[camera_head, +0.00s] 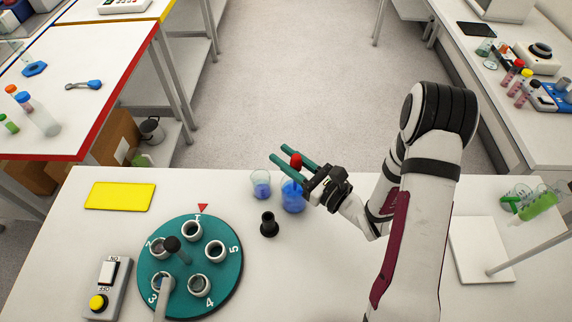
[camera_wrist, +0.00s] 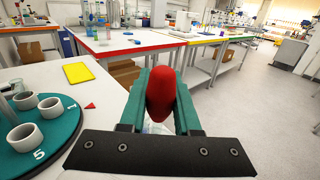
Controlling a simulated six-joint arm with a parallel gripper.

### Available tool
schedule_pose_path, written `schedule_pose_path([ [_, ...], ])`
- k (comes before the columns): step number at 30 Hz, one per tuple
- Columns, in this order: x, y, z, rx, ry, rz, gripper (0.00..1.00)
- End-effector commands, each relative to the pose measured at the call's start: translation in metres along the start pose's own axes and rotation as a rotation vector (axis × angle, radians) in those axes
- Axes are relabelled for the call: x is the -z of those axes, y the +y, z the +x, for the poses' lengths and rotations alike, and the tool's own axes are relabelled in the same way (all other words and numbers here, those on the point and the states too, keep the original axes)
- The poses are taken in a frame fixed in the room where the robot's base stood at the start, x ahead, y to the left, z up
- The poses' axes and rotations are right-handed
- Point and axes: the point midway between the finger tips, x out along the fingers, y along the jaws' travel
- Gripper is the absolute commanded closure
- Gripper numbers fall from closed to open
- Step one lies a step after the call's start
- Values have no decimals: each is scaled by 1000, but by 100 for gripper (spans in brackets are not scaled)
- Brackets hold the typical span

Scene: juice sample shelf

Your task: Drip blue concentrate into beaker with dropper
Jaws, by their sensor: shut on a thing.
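My gripper (camera_head: 278,152) has two teal fingers and is shut on the red bulb of the dropper (camera_head: 296,160). The bulb also fills the gap between the fingers in the wrist view (camera_wrist: 161,95). The bulb stands above the larger beaker of blue liquid (camera_head: 292,197). The dropper's tube is hard to make out, so I cannot tell whether its tip is in the liquid. A smaller beaker (camera_head: 262,185) with paler blue liquid stands just left of the larger one, under the fingertips.
A black cup-like stand (camera_head: 269,225) sits in front of the beakers. A teal numbered carousel (camera_head: 231,283) with several holders is at the left front. A yellow pad (camera_head: 120,196) and a switch box (camera_head: 106,288) lie further left. A white stand (camera_head: 480,252) is at the right.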

Motion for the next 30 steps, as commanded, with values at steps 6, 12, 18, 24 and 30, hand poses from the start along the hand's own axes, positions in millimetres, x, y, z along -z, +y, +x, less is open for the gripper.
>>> schedule_pose_path([
  [6,-32,0,0,0,-2,-3,91],
  [12,-59,0,0,0,-1,-2,91],
  [18,-75,1,-1,-1,-1,0,91],
  [24,-70,12,34,-9,2,-1,91],
  [30,-63,33,79,-5,0,0,91],
])
